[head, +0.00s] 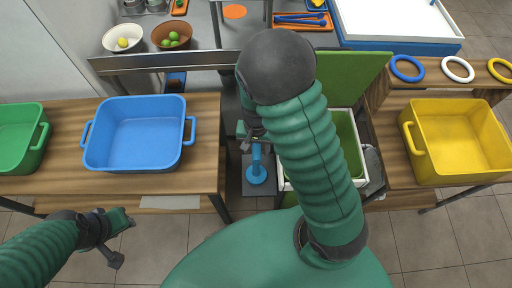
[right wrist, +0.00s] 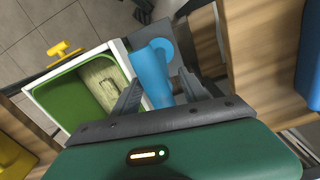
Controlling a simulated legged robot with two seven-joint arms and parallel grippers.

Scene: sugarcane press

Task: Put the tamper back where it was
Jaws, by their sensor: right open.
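The blue tamper (head: 257,171) stands upright on a grey plate (head: 259,187) between the two wooden counters. In the right wrist view the tamper (right wrist: 152,72) lies between the spread fingers of my right gripper (right wrist: 160,92). The fingers are open on either side of it, and I cannot tell whether either touches it. In the head view my right gripper (head: 250,138) is partly hidden by its own arm, above the tamper. My left gripper (head: 122,238) is open and empty in front of the left counter.
A white-rimmed green bin (head: 351,180) stands right of the tamper, with a pale piece (right wrist: 102,84) inside. A blue tub (head: 135,165) and a green tub (head: 20,138) sit on the left counter, a yellow tub (head: 455,140) on the right. Bowls of fruit stand behind.

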